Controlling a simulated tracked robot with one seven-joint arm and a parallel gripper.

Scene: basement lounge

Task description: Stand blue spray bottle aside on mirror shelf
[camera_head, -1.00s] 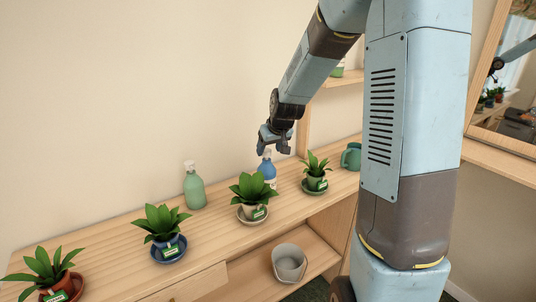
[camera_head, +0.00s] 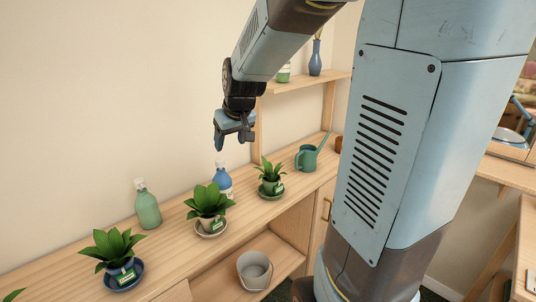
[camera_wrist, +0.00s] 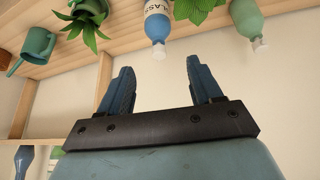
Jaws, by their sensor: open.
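The blue spray bottle (camera_head: 223,182) with a white top stands upright on the wooden counter, partly behind a potted plant. In the wrist view the bottle (camera_wrist: 157,27) appears upside down, its top pointing toward the space between the fingers. My gripper (camera_head: 233,141) is open and empty, above the bottle in the head view and apart from it. Both fingers show in the wrist view (camera_wrist: 160,68) with nothing between them. A wooden ledge (camera_head: 503,171) runs below a wood-framed mirror (camera_head: 516,133) at the right edge, partly hidden by my body.
Potted plants (camera_head: 208,203) stand along the counter (camera_head: 170,240) front. A green bottle (camera_head: 147,207) is left of the blue one; a green watering can (camera_head: 308,157) is to the right. A small shelf (camera_head: 300,83) holds a blue vase (camera_head: 315,58). A grey bucket (camera_head: 255,272) sits below.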

